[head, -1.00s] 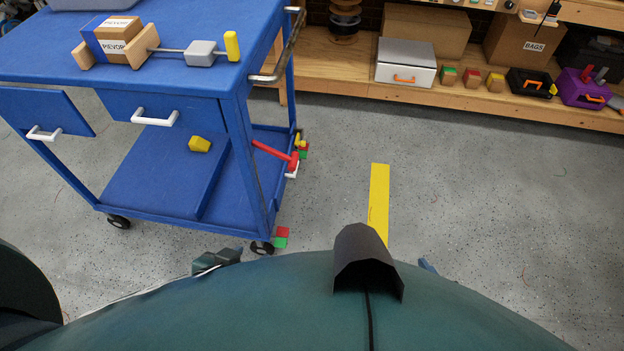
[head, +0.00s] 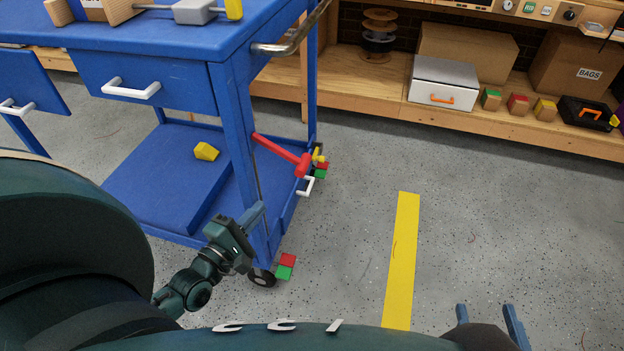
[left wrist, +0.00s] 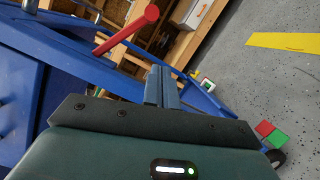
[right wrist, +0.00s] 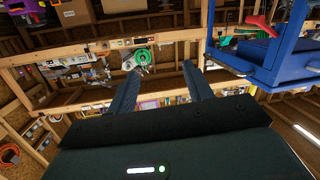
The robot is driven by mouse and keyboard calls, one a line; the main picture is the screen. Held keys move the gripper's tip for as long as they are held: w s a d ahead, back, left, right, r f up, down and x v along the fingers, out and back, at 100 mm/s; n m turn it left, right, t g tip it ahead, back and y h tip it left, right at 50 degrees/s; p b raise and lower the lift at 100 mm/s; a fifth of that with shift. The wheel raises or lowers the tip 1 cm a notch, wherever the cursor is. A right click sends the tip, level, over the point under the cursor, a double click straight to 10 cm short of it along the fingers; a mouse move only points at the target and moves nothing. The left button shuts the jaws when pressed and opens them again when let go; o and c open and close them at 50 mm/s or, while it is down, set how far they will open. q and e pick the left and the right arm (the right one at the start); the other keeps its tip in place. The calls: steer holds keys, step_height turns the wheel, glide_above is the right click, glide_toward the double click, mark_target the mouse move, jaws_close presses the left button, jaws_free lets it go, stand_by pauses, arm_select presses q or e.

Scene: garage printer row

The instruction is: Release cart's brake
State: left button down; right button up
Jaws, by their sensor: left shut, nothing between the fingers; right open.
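The blue cart (head: 222,90) stands at left in the head view. A red lever (head: 282,155) slants down to the right from its near right leg. A red-and-green block (head: 286,266) sits by the near right wheel (head: 262,277), and another (head: 321,170) shows by the far right wheel. My left gripper (head: 256,212) is shut and empty, in front of the near right leg and below the lever. The left wrist view shows its closed fingers (left wrist: 161,85), the lever (left wrist: 128,30) and the near block (left wrist: 270,133). My right gripper (head: 488,312) is open and empty, right of the yellow strip.
A yellow block (head: 206,151) lies on the lower shelf. A yellow floor strip (head: 402,255) runs across clear floor. A wooden shelf (head: 530,141) with boxes stands behind.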

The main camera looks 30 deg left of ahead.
mark_target(281, 152)
arm_select(q)
steer(key=w+d+r+n+t+b, duration=0.1)
steer(key=w+r+n+b, duration=0.1)
steer(key=w, duration=0.9)
steer(key=shift+w+d+r+y, duration=0.2)
steer(key=shift+w+r+y, duration=0.1)
steer(key=shift+r, duration=0.15)
arm_select(e)
steer(key=shift+w+a+f+n+t+y, duration=0.15)
steer(key=shift+w+a+n+t+y, duration=0.1)
steer(key=shift+n+t+y, duration=0.3)
